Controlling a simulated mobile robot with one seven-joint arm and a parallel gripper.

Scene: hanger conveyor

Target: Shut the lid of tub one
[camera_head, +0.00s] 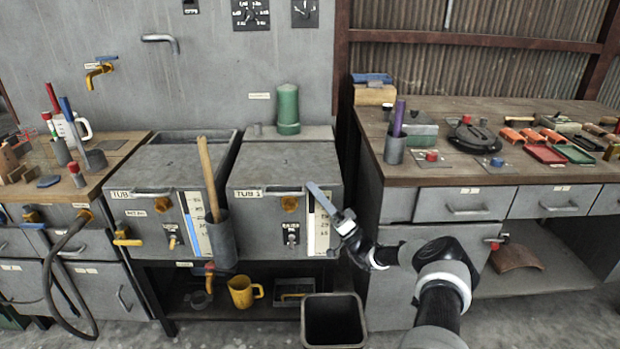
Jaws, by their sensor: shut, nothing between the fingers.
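Two grey tubs with front handles stand side by side below the wall. The right tub's lid (285,160) lies flat. My gripper (322,198) is shut and empty, at the right tub's front right corner, in front of its level scale. I cannot tell whether it touches the tub.
A wooden-handled tool (207,178) stands in a grey holder (221,240) between the tubs. A green canister (288,109) stands behind the right lid. A dark bin (333,322) is on the floor below. A cluttered workbench (460,172) is at right, another (112,163) at left.

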